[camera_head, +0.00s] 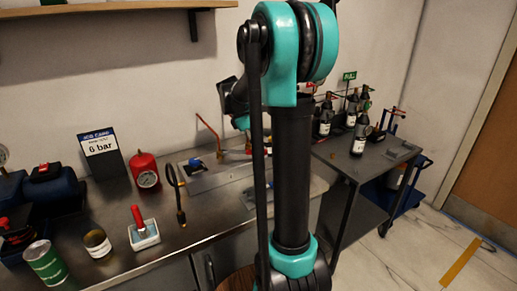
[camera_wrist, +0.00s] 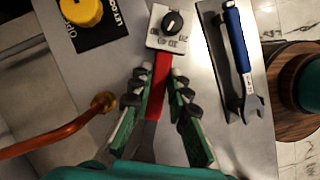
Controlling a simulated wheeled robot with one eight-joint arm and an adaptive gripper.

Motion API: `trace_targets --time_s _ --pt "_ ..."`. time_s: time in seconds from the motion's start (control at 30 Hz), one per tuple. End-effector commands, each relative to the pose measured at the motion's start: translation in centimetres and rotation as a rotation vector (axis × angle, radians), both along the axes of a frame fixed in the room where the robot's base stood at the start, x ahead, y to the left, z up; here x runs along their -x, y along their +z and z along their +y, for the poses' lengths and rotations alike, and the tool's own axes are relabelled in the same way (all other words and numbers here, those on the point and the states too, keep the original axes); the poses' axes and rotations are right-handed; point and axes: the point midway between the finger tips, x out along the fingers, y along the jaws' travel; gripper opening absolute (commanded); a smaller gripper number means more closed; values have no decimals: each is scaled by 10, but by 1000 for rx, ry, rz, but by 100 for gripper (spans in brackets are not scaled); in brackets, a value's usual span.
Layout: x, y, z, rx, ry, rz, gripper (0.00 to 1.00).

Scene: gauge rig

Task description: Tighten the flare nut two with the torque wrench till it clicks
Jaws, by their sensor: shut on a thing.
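In the wrist view my gripper (camera_wrist: 158,88) has its two green-padded fingers on either side of a red handle (camera_wrist: 160,75), shut on it. A pale plate with a black knob and a number scale (camera_wrist: 170,28) lies at the handle's far end; I cannot tell whether they are one piece. A brass nut (camera_wrist: 103,103) sits on the end of a copper tube (camera_wrist: 50,141), left of my fingers and apart from them. A blue-handled wrench (camera_wrist: 238,45) lies to the right, its open jaw toward me. I cannot tell which tool is the torque wrench. My arm hides the gripper in the head view.
A yellow knob (camera_wrist: 82,11) is at the wrist view's upper left. Bottles (camera_head: 361,133) stand on a right-hand cart.

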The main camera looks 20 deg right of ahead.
Motion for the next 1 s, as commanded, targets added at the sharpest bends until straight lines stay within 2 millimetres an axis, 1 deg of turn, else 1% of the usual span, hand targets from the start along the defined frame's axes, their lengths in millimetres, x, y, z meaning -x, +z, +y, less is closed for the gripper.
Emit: trace_targets --time_s 1.0 --pt "-6 0 17 0 0 0 0"
